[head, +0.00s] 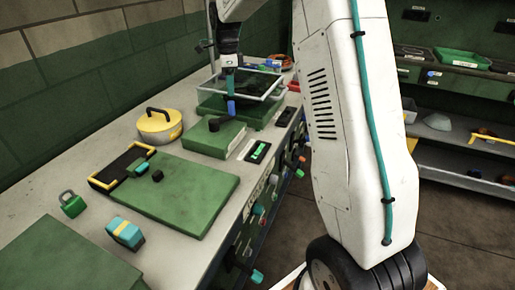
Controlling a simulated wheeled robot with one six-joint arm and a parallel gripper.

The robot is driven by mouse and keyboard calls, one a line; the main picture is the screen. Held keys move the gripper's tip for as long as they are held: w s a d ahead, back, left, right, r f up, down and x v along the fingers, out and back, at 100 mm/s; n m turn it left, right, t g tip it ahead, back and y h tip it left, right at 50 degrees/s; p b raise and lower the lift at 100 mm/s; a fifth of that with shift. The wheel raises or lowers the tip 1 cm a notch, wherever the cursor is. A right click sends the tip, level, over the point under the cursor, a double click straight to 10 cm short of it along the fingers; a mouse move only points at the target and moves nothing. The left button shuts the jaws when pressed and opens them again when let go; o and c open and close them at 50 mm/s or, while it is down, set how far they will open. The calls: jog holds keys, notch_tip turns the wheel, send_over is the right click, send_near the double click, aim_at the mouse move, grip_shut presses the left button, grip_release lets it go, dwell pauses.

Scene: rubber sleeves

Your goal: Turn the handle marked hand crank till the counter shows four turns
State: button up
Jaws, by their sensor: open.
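A green box (207,141) stands on the workbench with a black crank arm (218,122) on its top. An upright blue handle (231,107) rises at the end of that arm. My gripper (230,92) points down just above the blue handle; its fingers are small and dark here. It is open, and I cannot tell whether it touches the handle. A small black panel with a lit green strip (258,152) lies right of the box; it may be the counter, but no number is readable. I cannot read any hand crank marking.
A wire-rimmed tray (243,85) stands behind. Several knobs (258,209) jut from the bench's front.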

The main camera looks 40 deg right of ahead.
aim_at(232, 102)
dwell(0.4)
jog(key=shift+f, duration=4.2)
grip_shut()
jog(key=shift+d, duration=0.15)
